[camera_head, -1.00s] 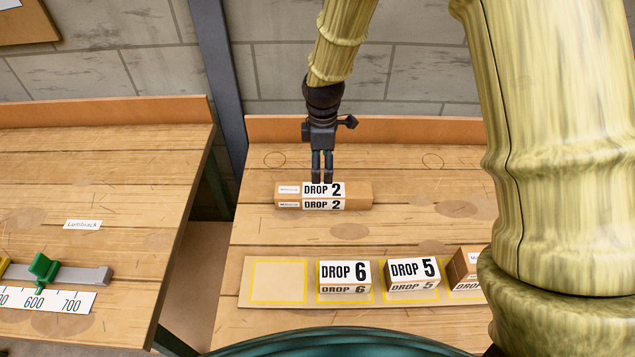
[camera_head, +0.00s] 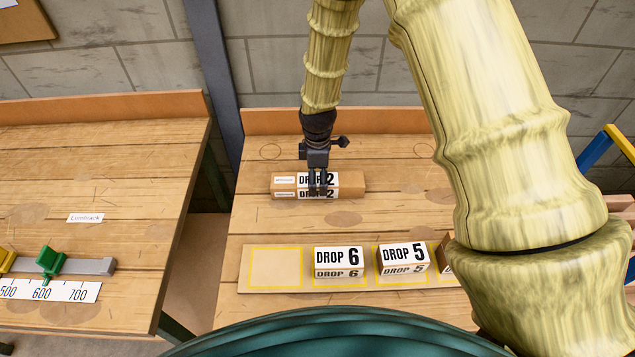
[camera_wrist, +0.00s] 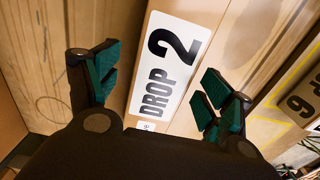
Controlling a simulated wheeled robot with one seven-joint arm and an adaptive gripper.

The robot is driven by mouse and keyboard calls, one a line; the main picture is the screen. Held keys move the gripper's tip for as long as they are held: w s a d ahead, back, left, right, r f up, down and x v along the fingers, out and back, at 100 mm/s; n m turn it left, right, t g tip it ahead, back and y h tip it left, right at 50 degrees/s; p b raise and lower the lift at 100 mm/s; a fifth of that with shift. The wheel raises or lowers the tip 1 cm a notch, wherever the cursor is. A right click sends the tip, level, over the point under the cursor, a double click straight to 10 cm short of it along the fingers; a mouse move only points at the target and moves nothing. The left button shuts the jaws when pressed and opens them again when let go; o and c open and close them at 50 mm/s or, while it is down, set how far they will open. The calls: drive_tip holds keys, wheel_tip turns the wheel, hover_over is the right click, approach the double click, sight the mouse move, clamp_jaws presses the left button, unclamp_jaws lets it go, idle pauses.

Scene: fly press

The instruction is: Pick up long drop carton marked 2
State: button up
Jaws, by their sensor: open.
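The long carton marked DROP 2 (camera_head: 346,186) lies lengthwise across the back of the right bench, a brown box with white labels on its top and front. My gripper (camera_head: 318,192) points down at it, its fingers in front of the label's middle in the head view. In the wrist view the carton (camera_wrist: 191,17) runs between my gripper's (camera_wrist: 158,88) two green-padded fingers, one on each side. The fingers are open and apart, with gaps to the carton visible. How far down the fingers reach beside the carton is hard to tell.
A board (camera_head: 252,283) with yellow outlined squares lies in front, its leftmost square empty. Cartons DROP 6 (camera_head: 338,258) and DROP 5 (camera_head: 403,254) stand on it. The left bench (camera_head: 110,160) holds a ruler with a green slider (camera_head: 50,262). A back ledge (camera_head: 270,121) edges the right bench.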

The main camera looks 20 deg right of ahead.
drive_tip(key=shift+s+f, duration=0.2)
drive_tip(key=shift+f, duration=0.5)
drive_tip(key=shift+w+f, duration=0.1)
drive_tip(key=shift+f, duration=0.05)
drive_tip(key=c, duration=1.6)
drive_tip(key=shift+c, duration=0.2)
